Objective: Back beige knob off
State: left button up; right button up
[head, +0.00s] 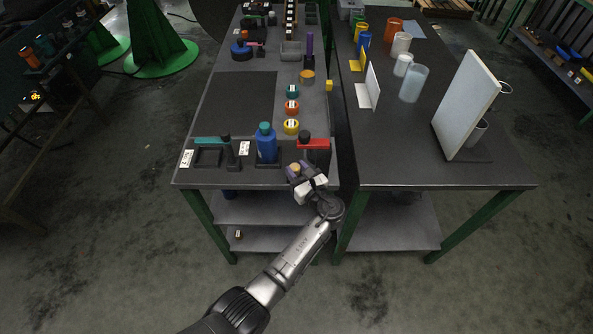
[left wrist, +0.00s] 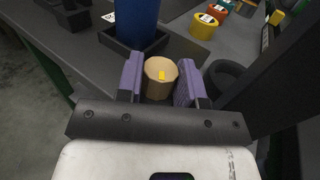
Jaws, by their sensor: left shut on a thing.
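The beige knob (left wrist: 160,76) is a faceted, round-topped piece with a small yellow mark on it. It sits between the two purple fingers of my left gripper (left wrist: 159,84), which are shut on its sides. In the head view the beige knob (head: 295,168) shows as a small tan spot at my left gripper (head: 300,172), by the front edge of the left table. What lies below the knob is hidden by the fingers and gripper body, so I cannot tell whether it is still seated on anything. My right gripper is not in view.
A blue bottle (head: 266,146) stands in a black tray just left of the gripper. A black holder with a red arm (head: 313,144) stands just behind it. Yellow (head: 291,127), orange and teal rings lie farther back. A white panel (head: 466,104) stands on the right table.

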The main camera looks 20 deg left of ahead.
pick_arm(q)
jog(key=o, duration=0.9)
